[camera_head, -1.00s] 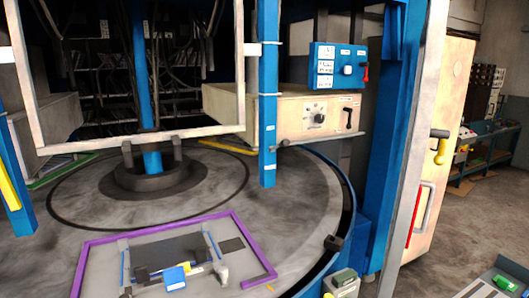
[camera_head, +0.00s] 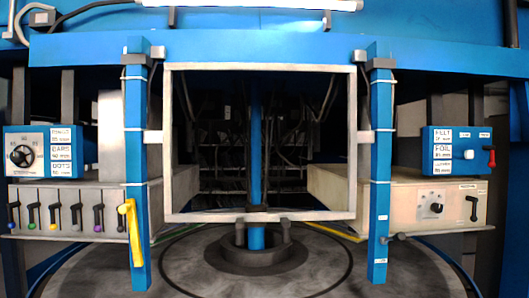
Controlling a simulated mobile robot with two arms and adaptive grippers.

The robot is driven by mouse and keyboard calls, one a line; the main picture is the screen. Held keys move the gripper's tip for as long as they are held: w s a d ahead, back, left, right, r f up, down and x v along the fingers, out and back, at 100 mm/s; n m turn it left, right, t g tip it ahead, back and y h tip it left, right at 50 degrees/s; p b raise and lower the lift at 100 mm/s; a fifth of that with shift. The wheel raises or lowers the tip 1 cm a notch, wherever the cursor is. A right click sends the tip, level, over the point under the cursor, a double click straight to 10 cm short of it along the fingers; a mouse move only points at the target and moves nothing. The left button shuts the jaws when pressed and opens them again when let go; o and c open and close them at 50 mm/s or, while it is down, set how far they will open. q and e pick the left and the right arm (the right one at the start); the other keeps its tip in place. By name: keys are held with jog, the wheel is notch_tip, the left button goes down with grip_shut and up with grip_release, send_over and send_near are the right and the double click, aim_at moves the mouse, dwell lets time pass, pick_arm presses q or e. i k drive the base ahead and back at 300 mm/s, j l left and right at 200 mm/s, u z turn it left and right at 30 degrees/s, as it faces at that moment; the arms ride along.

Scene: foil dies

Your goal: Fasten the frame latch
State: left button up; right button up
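A cream rectangular frame (camera_head: 260,217) stands upright in the head view, between a left blue post (camera_head: 136,170) and a right blue post (camera_head: 380,160). Small cream brackets join it to both posts. A yellow lever (camera_head: 130,230) hangs on the left post, with its knob at the top. A small grey catch-like piece (camera_head: 395,237) sticks out low on the right post. I cannot tell which of these fittings is the frame latch, or whether it is fastened. Neither of my grippers is in view.
A round grey table (camera_head: 330,270) with a dark hub (camera_head: 255,260) lies below the frame. A left control panel (camera_head: 40,150) stands above several coloured levers. A right panel (camera_head: 455,150) has a red lever, above a cream box (camera_head: 430,205) with a dial.

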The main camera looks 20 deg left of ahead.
aim_at(129, 207)
jog(key=u, duration=1.35)
jog(key=j, duration=0.45)
jog(key=i+j+z, duration=0.15)
jog(key=j+z, duration=0.25)
jog(key=j, duration=0.45)
jog(key=j+z, duration=0.4)
jog(key=j, duration=0.4)
jog(key=k+j+z, duration=0.1)
jog(key=j+z, duration=0.3)
jog(key=j, duration=0.45)
